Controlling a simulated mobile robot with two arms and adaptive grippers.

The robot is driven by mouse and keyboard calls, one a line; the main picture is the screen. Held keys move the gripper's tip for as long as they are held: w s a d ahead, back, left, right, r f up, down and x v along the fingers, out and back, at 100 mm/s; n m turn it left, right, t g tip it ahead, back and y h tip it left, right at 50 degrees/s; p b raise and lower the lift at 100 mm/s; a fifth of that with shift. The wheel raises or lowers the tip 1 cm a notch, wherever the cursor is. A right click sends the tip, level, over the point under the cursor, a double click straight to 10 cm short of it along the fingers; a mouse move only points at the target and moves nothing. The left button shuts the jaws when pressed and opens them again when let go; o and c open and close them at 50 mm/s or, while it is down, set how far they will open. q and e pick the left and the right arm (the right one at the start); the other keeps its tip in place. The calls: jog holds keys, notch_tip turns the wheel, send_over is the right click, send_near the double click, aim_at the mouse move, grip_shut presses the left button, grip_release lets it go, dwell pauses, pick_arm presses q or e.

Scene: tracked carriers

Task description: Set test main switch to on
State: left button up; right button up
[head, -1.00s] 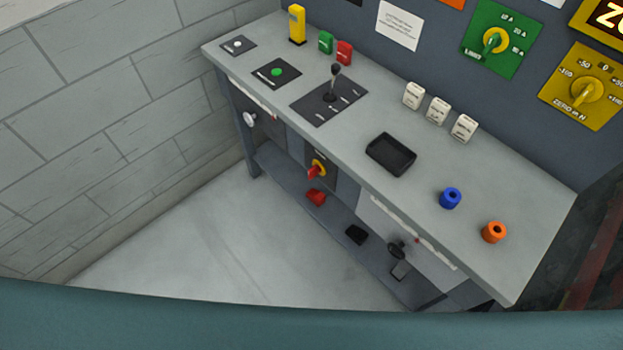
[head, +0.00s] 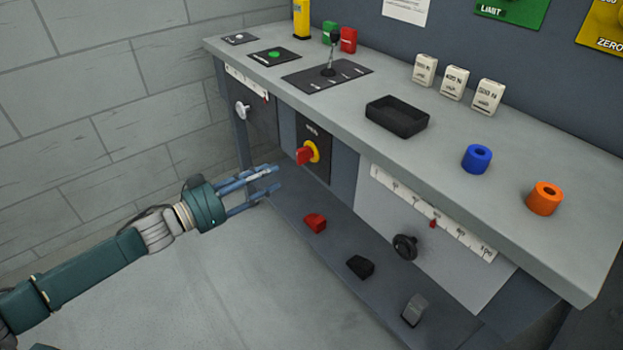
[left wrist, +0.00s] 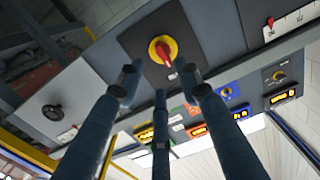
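The main switch (head: 309,153) is a red rotary handle on a yellow disc, set in a black plate (head: 317,133) on the front of the bench. The plate's lettering is too small to read. My left gripper (head: 272,182) is open and empty, just left of the switch and a little below it, with its blue fingers pointing at the bench. In the left wrist view the switch (left wrist: 163,50) shows beyond the spread fingers (left wrist: 160,80), apart from them. My right gripper is in neither current view.
A black knob (head: 405,247) sticks out of the lower right panel, and a grey knob (head: 242,110) is at the left. Red (head: 315,223), black (head: 360,267) and grey pedals (head: 413,310) lie below. The bench top (head: 520,150) overhangs the switch. The floor in front is clear.

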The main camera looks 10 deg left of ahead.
aim_at(299, 161)
pick_arm(q)
jog(key=b+x, duration=0.1)
jog(key=x, duration=0.8)
jog(key=shift+w+r, duration=0.1)
jog(key=shift+w, duration=0.1)
jog(key=shift+w+d, duration=0.5)
jog(key=shift+w, duration=0.05)
pick_arm(e)
jog(key=shift+v, duration=1.9)
jog(key=shift+w, duration=0.1)
pick_arm(q)
grip_shut()
